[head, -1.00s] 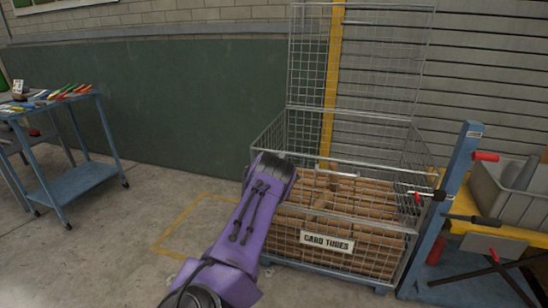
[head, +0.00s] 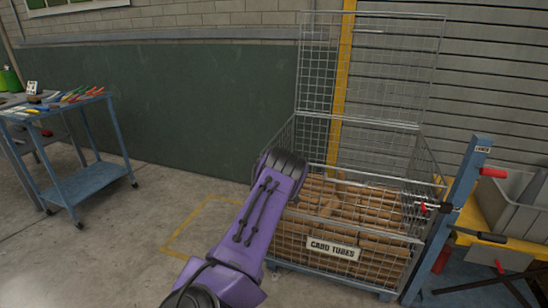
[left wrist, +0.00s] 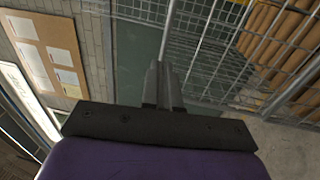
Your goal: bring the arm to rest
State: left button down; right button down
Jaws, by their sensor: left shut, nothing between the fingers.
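My left arm, purple with a black end, reaches up from the bottom of the head view in front of a wire mesh cage (head: 432,160). The gripper itself is hidden behind the arm's end in that view. In the left wrist view my left gripper (left wrist: 161,72) is shut and empty, its two dark fingers together. The cage mesh (left wrist: 215,65) stands just beyond and to the right of the fingers. I cannot tell whether they touch it. My right gripper is not in view.
The cage holds cardboard tubes (head: 350,205) and bears a sign reading "CARD TUBES" (head: 333,248). A blue trolley (head: 85,183) with tools stands at the left. A blue post (head: 455,215) and grey bins (head: 500,200) are at the right. Floor between trolley and cage is clear.

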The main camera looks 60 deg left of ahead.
pick_arm(q)
jog(key=v, duration=0.4)
jog(key=shift+w+d+f, duration=0.1)
jog(key=shift+d+f, duration=0.05)
jog(key=shift+d, duration=0.45)
jog(key=shift+m, duration=0.3)
